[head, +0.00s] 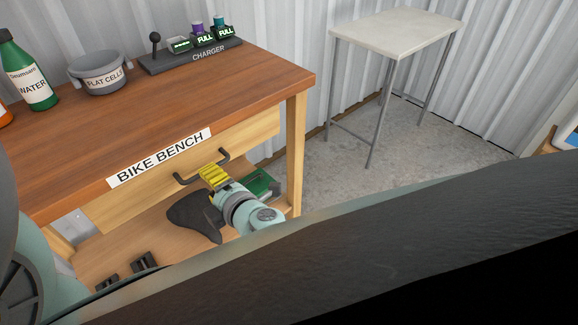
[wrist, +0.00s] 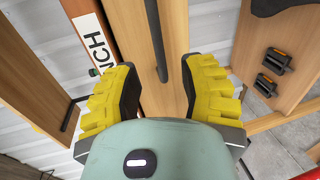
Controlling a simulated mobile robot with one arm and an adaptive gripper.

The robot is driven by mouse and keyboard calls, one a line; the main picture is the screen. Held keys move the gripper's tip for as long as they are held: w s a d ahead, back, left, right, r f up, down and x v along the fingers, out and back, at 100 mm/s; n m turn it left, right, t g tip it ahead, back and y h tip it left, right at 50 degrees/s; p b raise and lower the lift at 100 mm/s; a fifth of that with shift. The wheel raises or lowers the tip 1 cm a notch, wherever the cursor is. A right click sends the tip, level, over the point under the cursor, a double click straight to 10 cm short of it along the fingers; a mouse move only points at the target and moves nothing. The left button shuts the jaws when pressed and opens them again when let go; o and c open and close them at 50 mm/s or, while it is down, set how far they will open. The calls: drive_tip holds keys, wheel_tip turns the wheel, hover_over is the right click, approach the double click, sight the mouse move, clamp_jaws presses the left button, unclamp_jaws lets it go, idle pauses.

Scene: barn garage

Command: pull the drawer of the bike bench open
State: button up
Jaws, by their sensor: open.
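The bike bench (head: 225,85) has a wooden top and a white "BIKE BENCH" label. Its light wood drawer (head: 255,135) sits under the top and looks shut, with a dark bar handle (head: 221,154) on its front. My gripper (head: 212,172), with yellow fingers, is at the handle and hides part of it. In the wrist view my gripper (wrist: 158,82) is open, with one finger on each side of the dark handle (wrist: 154,35). The drawer front (wrist: 178,55) lies behind it. I cannot tell whether either finger touches the handle.
The lower shelf holds a black saddle (head: 190,213), a green item (head: 262,184) and pedals (head: 143,262). A pale side table (head: 395,32) stands at the back; floor between is clear.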

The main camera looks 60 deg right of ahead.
drive_tip(key=shift+x, duration=2.75)
drive_tip(key=shift+a, duration=0.1)
clamp_jaws()
